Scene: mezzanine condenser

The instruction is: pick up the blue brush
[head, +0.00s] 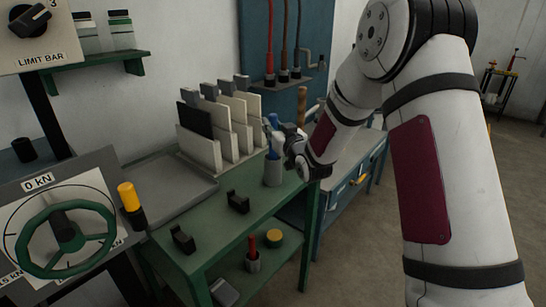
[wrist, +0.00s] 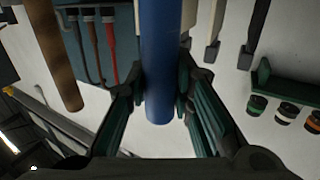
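The blue brush (head: 273,154) stands in a grey cup (head: 273,174) at the right end of the green bench, its lower part hidden by the cup. My gripper (head: 278,138) reaches in from the right at the brush's upper part, above the cup rim. In the wrist view the blue handle of the brush (wrist: 161,60) runs between the two green-padded fingers. The pads lie against both its sides, and the gripper looks shut on it.
A rack of upright panels (head: 203,148) stands behind the cup, with a grey tray (head: 175,190) to its left. Small black holders (head: 238,202) sit on the bench front. A blue bench (head: 350,195) adjoins at right. A wooden handle (wrist: 55,55) shows in the wrist view.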

